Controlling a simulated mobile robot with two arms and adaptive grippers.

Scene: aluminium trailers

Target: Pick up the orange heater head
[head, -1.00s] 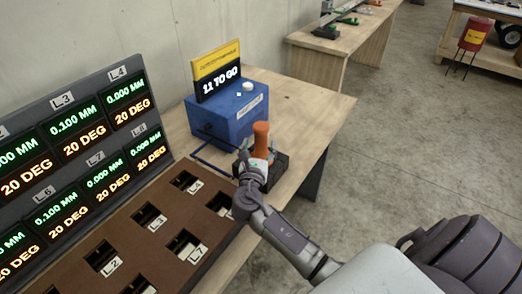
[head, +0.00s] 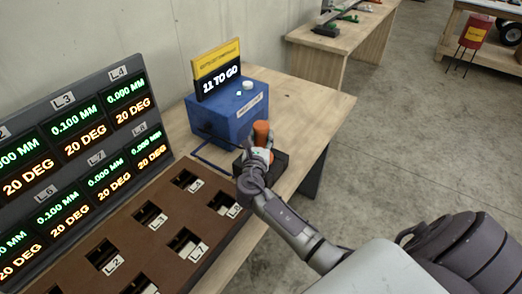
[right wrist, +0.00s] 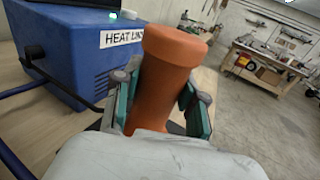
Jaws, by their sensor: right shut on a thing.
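The orange heater head (head: 262,132) is an upright cylinder with a wider cap, in front of the blue box on the wooden table. In the right wrist view the heater head (right wrist: 162,80) stands between the two green-lined fingers. My right gripper (head: 258,154) is shut on it; the gripper also shows in the right wrist view (right wrist: 160,105). A dark square base (head: 277,166) lies beneath and behind the gripper; whether the heater head touches it is hidden. My left gripper is not in view.
The blue box (head: 228,118) with a "11 TO GO" sign stands just behind. A brown slotted panel (head: 135,222) and a dark display board (head: 80,145) are at left. The table (head: 310,105) is clear on the right.

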